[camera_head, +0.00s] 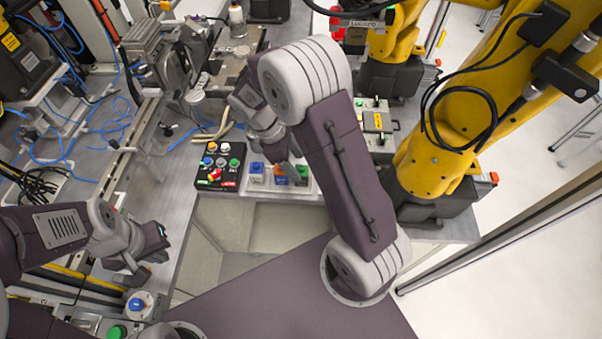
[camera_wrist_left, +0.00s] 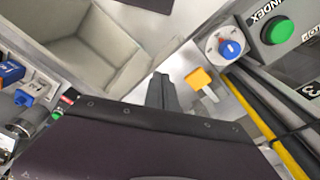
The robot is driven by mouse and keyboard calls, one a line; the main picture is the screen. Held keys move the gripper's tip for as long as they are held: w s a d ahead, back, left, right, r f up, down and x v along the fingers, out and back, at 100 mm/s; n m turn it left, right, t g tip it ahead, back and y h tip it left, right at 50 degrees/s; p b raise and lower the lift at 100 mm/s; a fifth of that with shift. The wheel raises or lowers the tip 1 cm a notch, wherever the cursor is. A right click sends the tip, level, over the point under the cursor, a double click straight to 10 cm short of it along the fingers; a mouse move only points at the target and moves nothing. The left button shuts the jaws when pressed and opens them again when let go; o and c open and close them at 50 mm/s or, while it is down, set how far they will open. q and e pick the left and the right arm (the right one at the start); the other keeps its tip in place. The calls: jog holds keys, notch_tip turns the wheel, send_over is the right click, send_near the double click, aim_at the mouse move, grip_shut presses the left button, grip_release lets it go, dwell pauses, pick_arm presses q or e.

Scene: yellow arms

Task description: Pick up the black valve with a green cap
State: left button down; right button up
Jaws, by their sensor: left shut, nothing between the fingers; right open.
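A green-topped piece (camera_head: 302,172), which could be the valve with the green cap, stands at the right end of a pale holder (camera_head: 268,187) beside an orange piece (camera_head: 280,178) and a blue one (camera_head: 256,170). Its body is too small to tell as black. My right gripper (camera_head: 288,160) is open just above the holder and partly hides these pieces; I cannot tell whether it touches any. My left gripper (camera_head: 135,268) is shut and empty at the lower left, away from the holder. Its dark fingers also show in the left wrist view (camera_wrist_left: 160,88).
A black button box (camera_head: 220,167) stands left of the holder. An empty grey bin (camera_head: 225,215) lies in front. A panel with a blue knob (camera_head: 137,304) and green button (camera_head: 117,331) is near my left gripper. A yellow arm (camera_head: 450,130) stands at right.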

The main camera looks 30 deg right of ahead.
aim_at(299, 169)
jog(key=shift+w+d+f, duration=0.1)
jog(key=shift+w+f, duration=0.1)
jog(key=x, duration=0.4)
jog(key=shift+s+f, duration=0.2)
jog(key=shift+s, duration=0.25)
jog(key=shift+w+f, duration=0.15)
jog(key=shift+f, duration=0.15)
jog(key=shift+r, duration=0.1)
grip_shut()
